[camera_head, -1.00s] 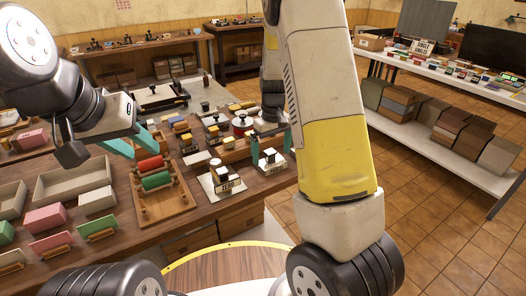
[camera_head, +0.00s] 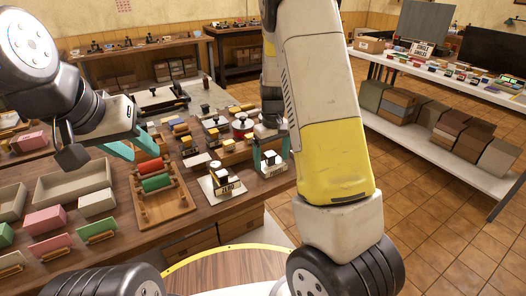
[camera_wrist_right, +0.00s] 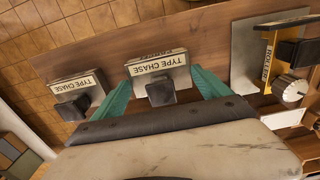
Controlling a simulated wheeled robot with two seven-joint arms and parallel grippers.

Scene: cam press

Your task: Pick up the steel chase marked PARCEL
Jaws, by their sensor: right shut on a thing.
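A steel chase with a dark knob stands at the table's near right edge (camera_head: 271,169). In the right wrist view it is the middle block (camera_wrist_right: 162,68), its front label reading TYPE CHASE; the lettering on its upper face is too foreshortened to read surely. My right gripper (camera_head: 271,156) has its teal fingers on both sides of this chase, shut on it; the fingers also show in the wrist view (camera_wrist_right: 160,88). My left gripper (camera_head: 147,154) is open and empty.
A wooden rack with red and green rollers (camera_head: 165,205) stands left of the chases. A yellow-and-black tool marked ROLLER (camera_wrist_right: 280,50) is at the wrist view's right. Stamps and blocks crowd the table behind. Tiled floor (camera_head: 430,230) is clear at right.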

